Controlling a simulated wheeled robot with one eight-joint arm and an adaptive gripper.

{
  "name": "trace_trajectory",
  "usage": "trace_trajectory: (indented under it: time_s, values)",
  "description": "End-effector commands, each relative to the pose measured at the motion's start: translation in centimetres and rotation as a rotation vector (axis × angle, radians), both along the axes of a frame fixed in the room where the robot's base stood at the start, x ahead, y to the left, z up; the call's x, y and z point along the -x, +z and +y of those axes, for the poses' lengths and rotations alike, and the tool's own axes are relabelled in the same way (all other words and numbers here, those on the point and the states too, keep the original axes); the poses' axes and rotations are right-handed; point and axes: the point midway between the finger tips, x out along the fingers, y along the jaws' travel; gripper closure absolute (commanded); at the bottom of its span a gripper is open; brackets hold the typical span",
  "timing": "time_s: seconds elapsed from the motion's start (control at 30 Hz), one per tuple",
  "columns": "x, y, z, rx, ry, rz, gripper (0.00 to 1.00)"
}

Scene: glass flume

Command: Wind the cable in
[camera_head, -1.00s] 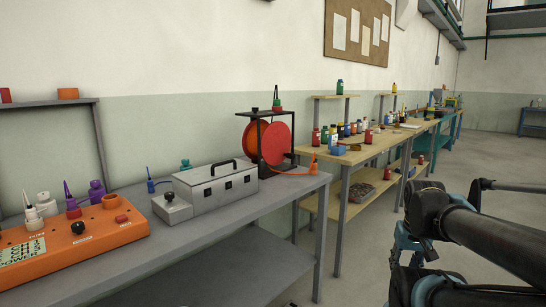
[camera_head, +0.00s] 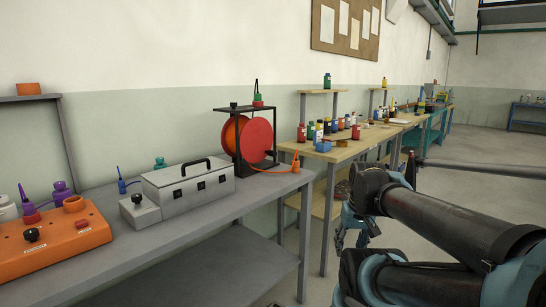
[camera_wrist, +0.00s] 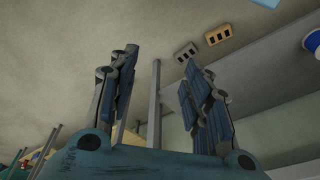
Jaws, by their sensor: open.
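A red-orange cable reel (camera_head: 247,138) stands in a black frame near the right end of the grey bench (camera_head: 262,203). An orange cable (camera_head: 268,169) runs from the reel's foot to an orange plug (camera_head: 295,161) near the bench's right edge. A black knob sits on top of the frame, beside a green-and-red connector (camera_head: 258,99). My gripper (camera_head: 350,238) is off to the right of the bench, well away from the reel. In the wrist view its two fingers (camera_wrist: 158,85) are apart with nothing between them.
A silver case (camera_head: 188,188) with a black handle and an orange power box (camera_head: 50,237) stand left of the reel. A wooden bench (camera_head: 345,150) with several bottles stands behind. Open floor (camera_head: 475,160) lies to the right.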

Motion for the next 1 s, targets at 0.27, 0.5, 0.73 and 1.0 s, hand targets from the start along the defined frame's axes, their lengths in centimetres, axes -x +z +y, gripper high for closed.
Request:
trace_trajectory:
  time_s: [0.27,0.5,0.73,1.0]
  values:
    - [-5.9,4.4,4.0,-0.169,0.079,-0.022,0.55]
    - [-12.2,8.1,7.2,-0.33,0.154,-0.067,0.55]
    - [-18.8,11.4,9.6,-0.481,0.222,-0.13,0.55]
    - [-27.1,14.5,11.5,-0.648,0.293,-0.229,0.55]
